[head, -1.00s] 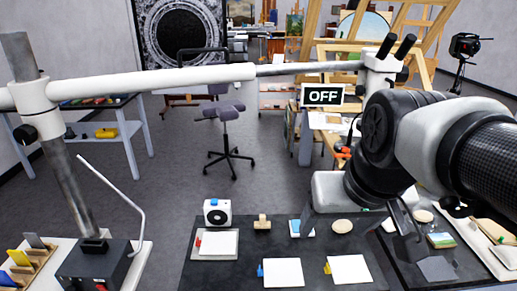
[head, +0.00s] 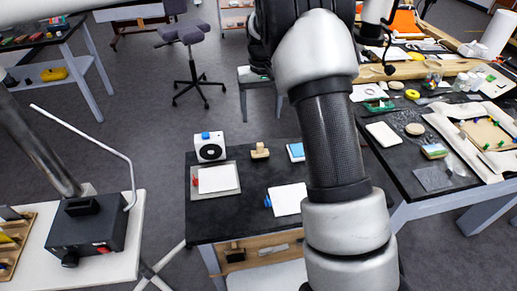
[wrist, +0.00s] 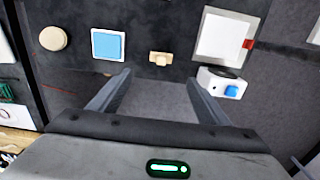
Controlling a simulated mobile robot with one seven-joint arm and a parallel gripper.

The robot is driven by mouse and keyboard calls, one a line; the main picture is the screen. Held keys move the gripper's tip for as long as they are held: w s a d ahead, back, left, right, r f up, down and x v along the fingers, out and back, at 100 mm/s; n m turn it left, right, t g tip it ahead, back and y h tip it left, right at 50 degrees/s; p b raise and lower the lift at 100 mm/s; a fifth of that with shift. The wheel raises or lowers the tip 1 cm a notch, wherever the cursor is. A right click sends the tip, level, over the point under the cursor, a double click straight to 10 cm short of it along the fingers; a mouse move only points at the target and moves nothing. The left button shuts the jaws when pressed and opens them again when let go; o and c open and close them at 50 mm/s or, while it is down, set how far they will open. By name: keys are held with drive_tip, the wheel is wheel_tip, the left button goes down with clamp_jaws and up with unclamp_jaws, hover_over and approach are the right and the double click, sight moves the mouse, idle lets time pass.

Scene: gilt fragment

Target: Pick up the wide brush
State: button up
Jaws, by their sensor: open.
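A small tan, block-like piece with a raised part (head: 259,151) lies on the black table, and it also shows in the wrist view (wrist: 160,58). It looks like the wide brush, though it is too small to be sure. My gripper (wrist: 158,77) is open and empty in the wrist view, its two fingers well apart. The tan piece shows just beyond the fingertips, roughly centred between them, and apart from them. In the head view my arm hides the gripper.
Left of the tan piece are a white cube with a black dial (head: 210,147) and a tray with a white sheet (head: 228,187). A blue-topped square (wrist: 108,44) and a round beige disc (wrist: 53,38) lie on its other side. A cluttered table (head: 400,178) stands at right.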

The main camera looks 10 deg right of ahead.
sight(260, 144)
wheel_tip(260, 144, down, 17)
drive_tip(key=shift+a+p, duration=0.15)
drive_tip(key=shift+p, duration=0.75)
drive_tip(key=c, duration=1.1)
wheel_tip(260, 144, up, 10)
drive_tip(key=shift+r+b, duration=0.1)
drive_tip(key=shift+b, duration=0.4)
drive_tip(key=shift+c, duration=0.2)
drive_tip(key=o, duration=0.5)
drive_tip(key=c, duration=0.4)
